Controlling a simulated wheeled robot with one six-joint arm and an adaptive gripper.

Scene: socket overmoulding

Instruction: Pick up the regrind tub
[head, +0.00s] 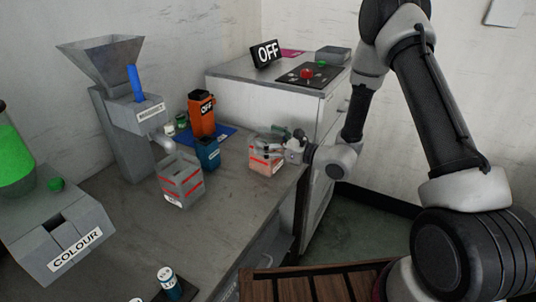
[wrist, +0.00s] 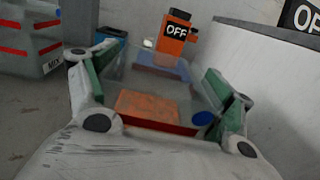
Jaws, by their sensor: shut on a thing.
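The regrind tub (head: 265,163) is a small clear box with red bands and orange contents, near the right edge of the grey bench in the head view. My gripper (head: 277,146) is shut on it from the right, with its fingers at the tub's upper part. In the wrist view the see-through tub (wrist: 150,108) sits between the two green-padded fingers of my gripper (wrist: 158,62). Its orange contents and a blue round spot show through. The tub looks upright. I cannot tell whether its base touches the bench.
A second clear tub with red bands, labelled MIX (wrist: 38,40), stands left on the bench (head: 130,225). Behind are an orange OFF box (head: 201,115), a blue container (head: 207,153) and a grey hopper machine (head: 120,120). A white cabinet (head: 270,105) stands close behind my gripper.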

